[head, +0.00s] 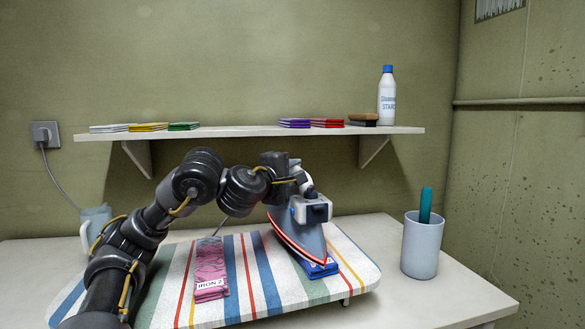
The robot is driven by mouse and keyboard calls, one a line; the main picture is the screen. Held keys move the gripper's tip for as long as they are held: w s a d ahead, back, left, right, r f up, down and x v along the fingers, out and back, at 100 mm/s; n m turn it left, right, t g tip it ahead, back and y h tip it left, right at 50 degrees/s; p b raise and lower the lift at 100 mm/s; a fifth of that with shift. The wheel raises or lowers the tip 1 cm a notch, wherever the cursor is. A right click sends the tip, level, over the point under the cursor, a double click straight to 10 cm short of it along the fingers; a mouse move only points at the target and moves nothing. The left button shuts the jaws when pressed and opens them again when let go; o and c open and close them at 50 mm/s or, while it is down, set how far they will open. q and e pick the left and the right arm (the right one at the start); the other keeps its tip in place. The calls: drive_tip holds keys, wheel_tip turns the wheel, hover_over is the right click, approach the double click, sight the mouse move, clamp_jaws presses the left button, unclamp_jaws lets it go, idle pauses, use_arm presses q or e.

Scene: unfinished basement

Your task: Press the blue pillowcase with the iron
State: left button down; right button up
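The iron (300,234), grey-blue with a red edge line, is over the right part of the striped ironing board (258,297). Its nose points toward the front right. My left gripper (292,178) appears shut on the iron's handle, though its fingers are partly hidden. The blue pillowcase (319,269) lies folded on the board under the iron's nose, mostly covered by it. I cannot tell whether the soleplate touches it. A pink folded cloth (211,264) with an "IRON 2" label lies left of it. My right gripper is out of view.
A grey cup (422,246) with a teal item stands right of the board. A pale mug-like object (94,220) is partly behind my arm. The wall shelf (235,131) holds folded cloths, a brush (363,119) and a starch bottle (387,98). A cord hangs from the socket (45,134).

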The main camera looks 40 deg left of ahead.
use_arm(q)
drive_tip(key=shift+w+d+f+p, duration=0.25)
drive_tip(key=shift+d+f+p, duration=0.4)
drive_tip(key=shift+d, duration=0.25)
drive_tip(key=shift+s+a+f+p, duration=0.15)
drive_tip(key=shift+a+p, duration=0.25)
drive_tip(key=shift+p, duration=0.1)
idle(0.4)
drive_tip(key=shift+w+a+r+p, duration=0.2)
drive_tip(key=shift+a+r+p, duration=0.05)
drive_tip(key=shift+r+p, duration=0.5)
drive_tip(key=shift+p, duration=0.1)
drive_tip(key=shift+s+r+p, duration=0.1)
drive_tip(key=shift+r+p, duration=0.6)
drive_tip(key=shift+r, duration=0.2)
wheel_tip(320, 180, up, 6)
drive_tip(key=p, duration=0.5)
drive_tip(key=shift+f, duration=0.1)
